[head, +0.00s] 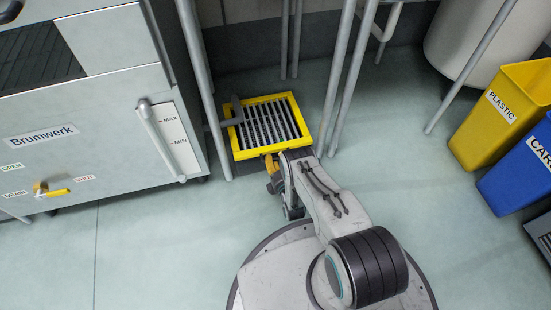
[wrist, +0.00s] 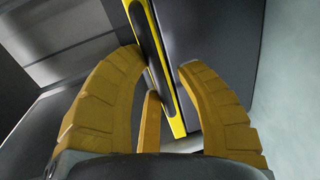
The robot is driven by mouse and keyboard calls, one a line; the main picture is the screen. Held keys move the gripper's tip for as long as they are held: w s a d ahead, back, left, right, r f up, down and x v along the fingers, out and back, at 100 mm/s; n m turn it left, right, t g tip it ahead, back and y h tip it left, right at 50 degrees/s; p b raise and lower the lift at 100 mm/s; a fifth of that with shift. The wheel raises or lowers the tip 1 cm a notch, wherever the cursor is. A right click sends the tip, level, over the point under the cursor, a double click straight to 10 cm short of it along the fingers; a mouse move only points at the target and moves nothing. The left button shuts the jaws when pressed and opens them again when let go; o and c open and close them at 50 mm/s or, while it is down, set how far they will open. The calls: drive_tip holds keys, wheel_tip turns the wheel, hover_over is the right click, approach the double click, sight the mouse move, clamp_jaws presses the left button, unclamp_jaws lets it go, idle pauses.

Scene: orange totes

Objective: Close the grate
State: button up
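The grate (head: 302,120) has a yellow frame around dark and light bars. It sits low near the floor, right of the grey cabinet, with a grey bracket at its upper left. I cannot tell whether it lies flat or is tilted. My gripper (head: 271,168) is at its near edge, partly hidden by my arm. In the wrist view, the yellow-brown fingers of my gripper (wrist: 161,58) are spread apart. A bright yellow edge with a dark strip (wrist: 178,128), seemingly of the grate, shows between and beyond them. Contact is not clear.
The grey Brumwerk cabinet (head: 75,125) with a handle and a yellow valve (head: 52,191) stands at the left. Grey pipe legs (head: 345,85) rise beside the grate. A yellow bin (head: 490,125) and blue bin (head: 515,172) stand at the right. The floor between is clear.

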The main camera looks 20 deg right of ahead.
drive_tip(key=shift+s+d+f, duration=0.1)
drive_tip(key=shift+s+f, duration=0.25)
drive_tip(key=shift+f, duration=0.15)
drive_tip(key=shift+w+r, duration=0.2)
drive_tip(key=shift+r, duration=2.6)
drive_tip(key=shift+w+r, duration=0.2)
drive_tip(key=shift+r, duration=2.55)
drive_tip(key=shift+f, duration=0.1)
